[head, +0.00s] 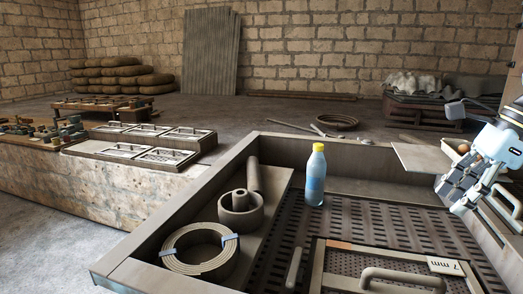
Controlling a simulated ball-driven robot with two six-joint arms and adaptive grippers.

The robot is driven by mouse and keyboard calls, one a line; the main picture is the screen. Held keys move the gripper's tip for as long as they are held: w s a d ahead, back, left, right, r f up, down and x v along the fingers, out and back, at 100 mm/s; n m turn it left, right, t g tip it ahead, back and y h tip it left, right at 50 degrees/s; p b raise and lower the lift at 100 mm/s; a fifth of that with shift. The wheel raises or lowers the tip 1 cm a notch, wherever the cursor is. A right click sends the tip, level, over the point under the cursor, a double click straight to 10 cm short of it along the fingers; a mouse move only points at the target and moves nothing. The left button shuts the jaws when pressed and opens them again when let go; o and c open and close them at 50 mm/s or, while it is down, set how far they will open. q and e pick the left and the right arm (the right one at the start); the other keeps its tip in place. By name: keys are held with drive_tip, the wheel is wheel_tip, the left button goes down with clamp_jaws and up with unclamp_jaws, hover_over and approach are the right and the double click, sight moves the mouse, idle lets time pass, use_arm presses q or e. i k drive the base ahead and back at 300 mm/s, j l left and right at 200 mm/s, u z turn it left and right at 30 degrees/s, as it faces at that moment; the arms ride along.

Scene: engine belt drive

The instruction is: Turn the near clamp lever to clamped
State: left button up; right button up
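My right gripper (456,192) comes in from the right edge, above the right side of the large tray. Its dark fingers point down and left; whether they are open or shut is unclear, and I see nothing clearly held. My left gripper is out of view. No clamp lever can be made out for sure. A short pale bar (294,268) stands at a slant beside a framed panel (318,268) at the front. A grey bar handle (400,275) lies across that panel, cut by the lower picture edge. My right gripper is well apart from both.
The tray's raised rim (180,208) encloses a blue bottle with a yellow cap (316,176), a banded coil (200,250) and a round cup (241,214). A "7 mm" label (444,266) sits on the panel. The slotted floor between bottle and panel is clear.

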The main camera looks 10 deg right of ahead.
sight(291, 282)
drive_tip(key=k, duration=1)
